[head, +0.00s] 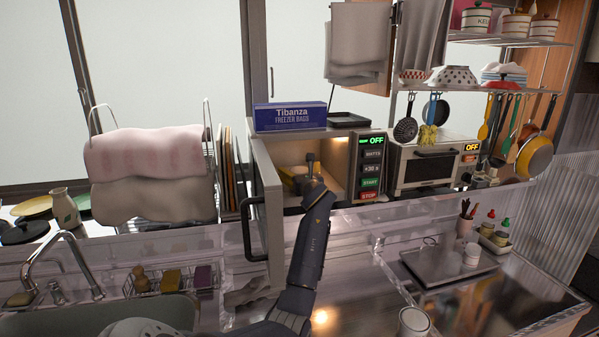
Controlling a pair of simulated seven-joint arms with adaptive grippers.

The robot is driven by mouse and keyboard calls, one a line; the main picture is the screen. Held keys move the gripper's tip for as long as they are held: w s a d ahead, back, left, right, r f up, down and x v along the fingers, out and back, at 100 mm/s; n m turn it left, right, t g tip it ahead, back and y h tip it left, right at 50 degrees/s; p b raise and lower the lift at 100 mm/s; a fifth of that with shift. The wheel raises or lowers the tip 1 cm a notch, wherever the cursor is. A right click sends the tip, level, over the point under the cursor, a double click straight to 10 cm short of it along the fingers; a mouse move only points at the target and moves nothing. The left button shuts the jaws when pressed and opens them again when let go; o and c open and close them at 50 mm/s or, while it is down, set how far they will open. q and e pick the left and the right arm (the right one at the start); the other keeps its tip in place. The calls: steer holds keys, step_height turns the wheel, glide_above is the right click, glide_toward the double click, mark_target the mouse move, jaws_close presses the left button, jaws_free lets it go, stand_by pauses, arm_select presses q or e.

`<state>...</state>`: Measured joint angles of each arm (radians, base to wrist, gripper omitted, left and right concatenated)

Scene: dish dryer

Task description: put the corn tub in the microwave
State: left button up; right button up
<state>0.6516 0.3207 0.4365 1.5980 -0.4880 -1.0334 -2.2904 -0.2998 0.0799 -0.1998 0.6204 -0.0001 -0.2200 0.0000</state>
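The microwave (373,170) stands on the back counter with its door (268,205) swung open toward me and its inside lit. My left gripper (308,165) is at the microwave's opening, its arm reaching up from the bottom. A small yellowish item (291,178), which may be the corn tub, shows inside, just left of the gripper. My arm and the gripper partly cover it, and I cannot tell whether the fingers touch it. The finger gap is too small to make out. My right gripper is not in view.
A blue freezer bag box (290,117) and a dark tray (349,119) lie on the microwave. A toaster oven (427,168) stands to its right. A towel rack (150,170) is at left. A tray with a white cup (472,254) is at right.

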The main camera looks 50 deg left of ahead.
arm_select(q)
steer(key=shift+r, duration=0.1)
steer(key=shift+d, duration=0.2)
steer(key=v, duration=1.1)
steer(key=shift+s+d, duration=0.2)
steer(key=shift+d, duration=0.1)
